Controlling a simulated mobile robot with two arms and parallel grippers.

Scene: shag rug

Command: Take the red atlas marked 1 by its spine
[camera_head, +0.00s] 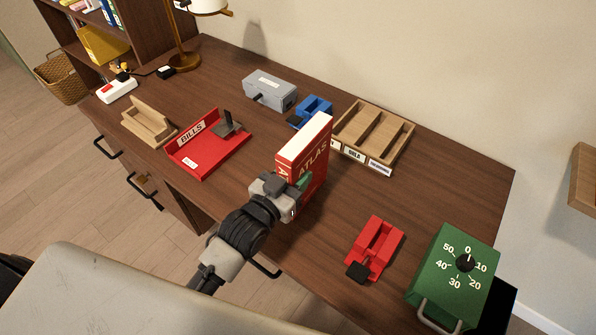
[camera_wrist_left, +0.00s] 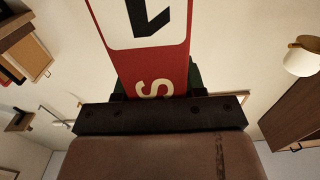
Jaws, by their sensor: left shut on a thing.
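The red atlas (camera_head: 316,160), with white pages on top and "ATLAS" on its side, is upright near the middle of the desk. In the left wrist view its red spine (camera_wrist_left: 150,68) fills the top middle, with a black 1 on a white label. My left gripper (camera_head: 293,190) is shut on the atlas at its near, spine side; the gripper's dark bar (camera_wrist_left: 160,113) crosses below the spine in the wrist view. The gripper hides part of the atlas's lower end, so I cannot tell whether it touches the desk. My right gripper is not in view.
A wooden compartment tray (camera_head: 404,143) stands right behind the atlas. A blue holder (camera_head: 313,108) and grey box (camera_head: 270,90) are farther back. A red bills tray (camera_head: 205,158) lies left, a red holder (camera_head: 377,245) and green dial box (camera_head: 452,272) right. Bare desk (camera_head: 440,190) lies at right.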

